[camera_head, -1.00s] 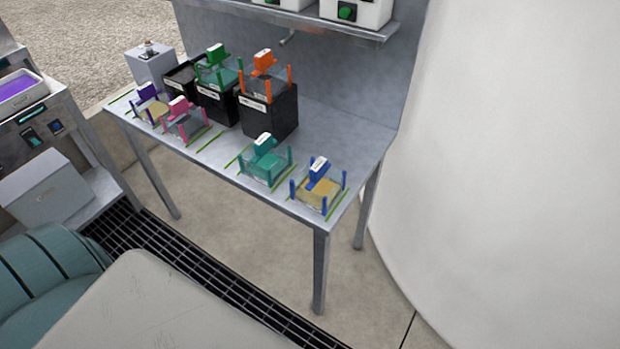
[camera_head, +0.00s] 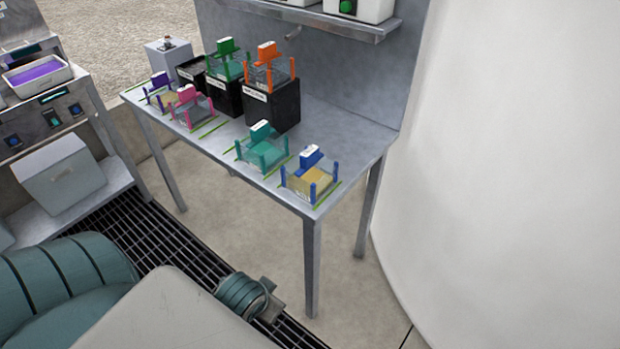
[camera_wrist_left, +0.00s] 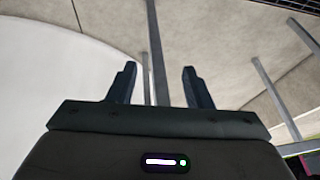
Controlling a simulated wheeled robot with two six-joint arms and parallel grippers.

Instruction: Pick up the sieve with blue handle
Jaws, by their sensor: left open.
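The sieve with blue handle (camera_head: 309,178) stands at the near right end of the metal table (camera_head: 262,189). It has blue corner posts, a blue handle block with a white label, and a tan mesh. In the left wrist view my left gripper (camera_wrist_left: 160,85) is open and empty, its two dark fingers apart, with floor, table legs and a white curved surface beyond. The sieve cannot be made out in that view. In the head view a teal part of my arm shows low in the picture, below the table. My right gripper is not in view.
A teal sieve (camera_head: 262,151) stands just left of the blue one. Pink (camera_head: 190,108) and purple (camera_head: 160,95) sieves are farther left. Green and orange sieves sit on black boxes (camera_head: 272,105) behind. A large white curved wall (camera_head: 500,150) is at right.

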